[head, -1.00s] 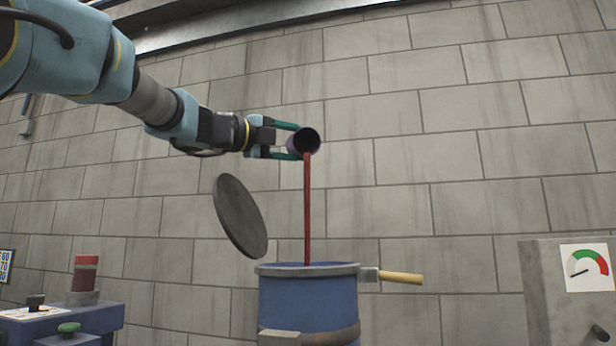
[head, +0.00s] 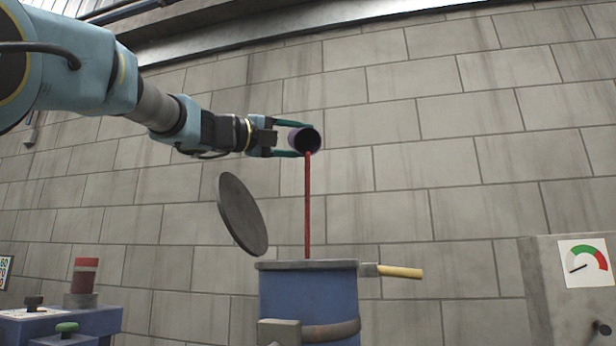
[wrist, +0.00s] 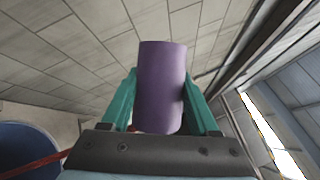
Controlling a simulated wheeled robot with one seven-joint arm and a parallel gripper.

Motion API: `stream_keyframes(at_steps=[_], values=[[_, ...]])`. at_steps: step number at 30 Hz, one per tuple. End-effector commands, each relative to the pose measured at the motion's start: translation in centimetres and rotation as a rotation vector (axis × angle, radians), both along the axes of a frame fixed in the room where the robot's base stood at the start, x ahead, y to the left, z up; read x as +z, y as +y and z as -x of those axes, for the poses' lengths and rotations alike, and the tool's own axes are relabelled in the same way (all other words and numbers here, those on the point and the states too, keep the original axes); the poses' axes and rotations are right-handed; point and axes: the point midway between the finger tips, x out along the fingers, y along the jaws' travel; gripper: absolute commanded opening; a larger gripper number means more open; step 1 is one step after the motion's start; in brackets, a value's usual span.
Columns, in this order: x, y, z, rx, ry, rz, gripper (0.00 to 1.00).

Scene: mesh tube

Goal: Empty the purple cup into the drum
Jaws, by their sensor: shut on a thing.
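The purple cup (head: 296,138) is tilted on its side high above the drum, its dark mouth facing right and toward the head camera. A thin red stream (head: 308,205) falls from its lip down to the top of the blue drum (head: 309,293). My gripper (head: 308,139) is shut on the cup, with a green finger on each side. In the wrist view the cup (wrist: 162,85) sits between both fingers, and the stream (wrist: 35,165) runs toward the blue drum (wrist: 25,148) at lower left. The drum's inside is hidden in the head view.
A round grey lid (head: 241,214) stands tilted at the drum's left. A wooden handle (head: 400,272) sticks out at the drum's right rim. A gauge box (head: 565,290) stands at right, a blue bench unit (head: 60,325) with a red-topped post at lower left.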

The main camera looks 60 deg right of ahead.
Motion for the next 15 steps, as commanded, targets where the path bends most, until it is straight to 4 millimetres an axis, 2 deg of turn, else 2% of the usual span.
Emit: stream_keyframes(at_steps=[15], values=[[0.27, 0.64, 0.69, 0.001, -0.138, 0.125, 0.04]])
